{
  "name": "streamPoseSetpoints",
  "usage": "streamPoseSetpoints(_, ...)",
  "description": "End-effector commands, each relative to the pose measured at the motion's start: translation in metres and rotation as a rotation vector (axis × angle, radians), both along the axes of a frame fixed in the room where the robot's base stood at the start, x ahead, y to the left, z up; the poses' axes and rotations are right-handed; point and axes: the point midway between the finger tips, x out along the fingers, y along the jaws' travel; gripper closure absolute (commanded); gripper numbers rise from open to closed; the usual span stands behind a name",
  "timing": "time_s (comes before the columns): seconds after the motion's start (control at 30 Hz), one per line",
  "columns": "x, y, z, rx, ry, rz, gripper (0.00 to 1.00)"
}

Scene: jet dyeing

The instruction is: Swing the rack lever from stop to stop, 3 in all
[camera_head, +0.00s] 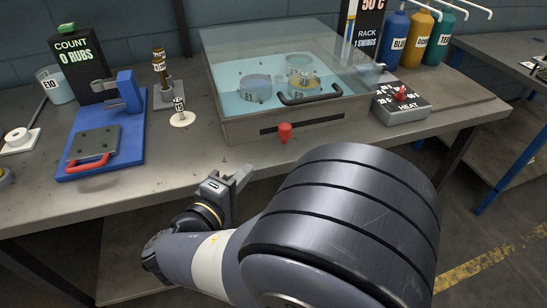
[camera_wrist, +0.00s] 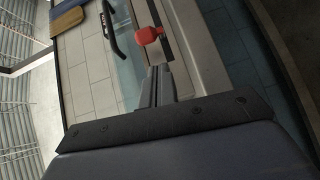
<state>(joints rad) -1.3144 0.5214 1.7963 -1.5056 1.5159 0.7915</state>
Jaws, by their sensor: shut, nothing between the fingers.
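The rack lever's red knob (camera_head: 285,130) sticks out from a dark slot on the front of the glass-lidded bath (camera_head: 232,132), left of the slot's middle. The knob also shows in the wrist view (camera_wrist: 149,35), just beyond my fingertips. My gripper (camera_head: 243,174) is shut and empty, in front of the bench edge, below and left of the knob. In the wrist view my closed fingers (camera_wrist: 157,72) point toward the knob, with a small gap.
The bath's lid has a black handle (camera_head: 310,96) above the slot. A grey HEAT box (camera_head: 402,108) with a red knob stands right of the bath. A blue rub tester (camera_head: 105,140) and a small white disc (camera_head: 182,119) are left. Dye bottles (camera_head: 394,40) stand behind.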

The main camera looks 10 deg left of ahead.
Motion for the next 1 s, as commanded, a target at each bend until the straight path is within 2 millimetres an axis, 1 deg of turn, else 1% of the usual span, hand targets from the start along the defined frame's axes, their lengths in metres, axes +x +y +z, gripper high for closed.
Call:
streamPoseSetpoints(0.03,-0.006,0.009,-0.004,-0.030,-0.028,0.042,1.00)
streamPoseSetpoints(0.1,-0.010,0.016,-0.004,-0.052,-0.056,0.080,1.00)
streamPoseSetpoints(0.17,-0.012,0.020,-0.004,-0.062,-0.070,0.097,1.00)
streamPoseSetpoints(0.27,-0.007,0.020,-0.004,-0.066,-0.076,0.103,1.00)
streamPoseSetpoints(0.37,0.005,0.018,-0.003,-0.065,-0.075,0.100,1.00)
streamPoseSetpoints(0.47,0.023,0.014,-0.003,-0.065,-0.075,0.098,1.00)
streamPoseSetpoints(0.8,0.088,0.003,-0.002,-0.063,-0.075,0.097,1.00)
streamPoseSetpoints(0.9,0.097,-0.011,-0.002,-0.065,-0.073,0.098,1.00)
streamPoseSetpoints(1.0,0.104,-0.020,-0.002,-0.065,-0.073,0.099,1.00)
